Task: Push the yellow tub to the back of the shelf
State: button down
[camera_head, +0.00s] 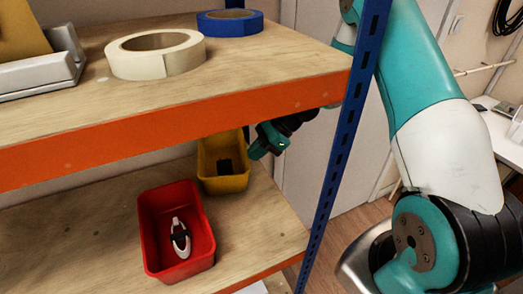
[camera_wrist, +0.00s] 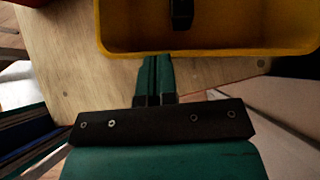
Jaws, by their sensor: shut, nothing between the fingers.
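The yellow tub (camera_head: 224,181) stands on the lower shelf board (camera_head: 95,236), toward its back right, with a dark object (camera_head: 225,166) inside. The upper shelf hides part of its far end. My gripper (camera_head: 256,151) is at the tub's right side in the head view. In the wrist view the tub (camera_wrist: 210,50) fills the top, and my gripper (camera_wrist: 155,62) is shut and empty, its fingertips at the tub's near wall. They look to be touching it or very close; I cannot tell which.
A red tub (camera_head: 178,262) with a black-and-white item stands in front of the yellow tub. The upper shelf (camera_head: 250,70) carries cream tape (camera_head: 156,62), blue tape (camera_head: 230,24) and a grey metal object (camera_head: 40,72). A blue post (camera_head: 340,140) stands at the right.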

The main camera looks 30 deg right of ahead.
jog(key=d+f+b+v, duration=0.1)
jog(key=f+v, duration=0.1)
jog(key=v, duration=1)
jog(key=shift+s+d+r, duration=0.25)
jog(key=shift+d+r, duration=0.1)
jog(key=shift+d, duration=0.35)
